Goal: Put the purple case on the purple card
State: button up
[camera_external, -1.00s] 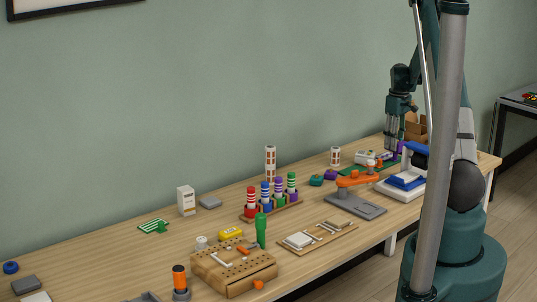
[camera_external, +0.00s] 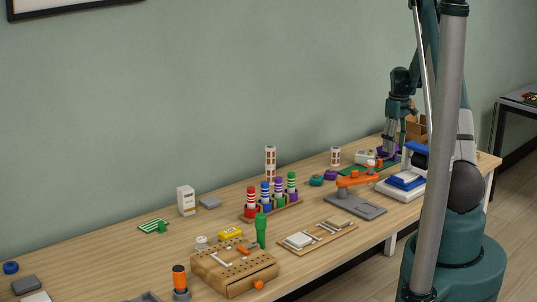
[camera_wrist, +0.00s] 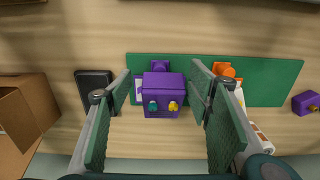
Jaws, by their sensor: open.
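The purple case (camera_wrist: 163,88) is a box with a teal knob and a yellow knob on its facing side. In the wrist view it sits between the spread fingers of my gripper (camera_wrist: 161,82), with a gap on each side. My gripper is open and low over the far right part of the table in the external view (camera_external: 395,146). A white card with purple edging (camera_wrist: 138,88) shows beside and partly under the case, on a green mat (camera_wrist: 275,83). The case hides most of that card. Whether the case touches it is hard to tell.
A small purple piece (camera_wrist: 306,103) lies farther right. A dark flat block (camera_wrist: 94,86) and an open cardboard box (camera_wrist: 22,112) are on the left.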

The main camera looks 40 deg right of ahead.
jog(key=shift+r, duration=0.15)
notch_tip(320, 180, up, 12)
jog(key=p, duration=0.1)
dwell(0.6)
dwell(0.5)
jog(key=w+a+r+t+h, duration=0.1)
jog(key=a+r, duration=0.5)
jog(key=a, duration=0.3)
jog(key=w+a+r, duration=0.1)
jog(key=a+r, duration=0.6)
jog(key=a, duration=0.3)
jog(key=s+a+r+t, duration=0.1)
jog(key=s+a+r, duration=0.25)
jog(key=a, duration=0.55)
jog(key=s+a+r+t, duration=0.15)
jog(key=a+r, duration=0.35)
jog(key=a, duration=0.5)
jog(key=s+a+r+t, duration=0.1)
jog(key=s+a, duration=0.4)
jog(key=a, duration=0.3)
jog(key=s+a+r+t, duration=0.1)
jog(key=s+a, duration=0.5)
jog(key=a, duration=0.3)
jog(key=s+a+f+t+y, duration=0.1)
jog(key=s+a+f, duration=0.3)
jog(key=s+a, duration=0.7)
jog(key=shift+s+f+t, duration=0.3)
jog(key=shift+s+t, duration=0.05)
jog(key=shift+s, duration=0.3)
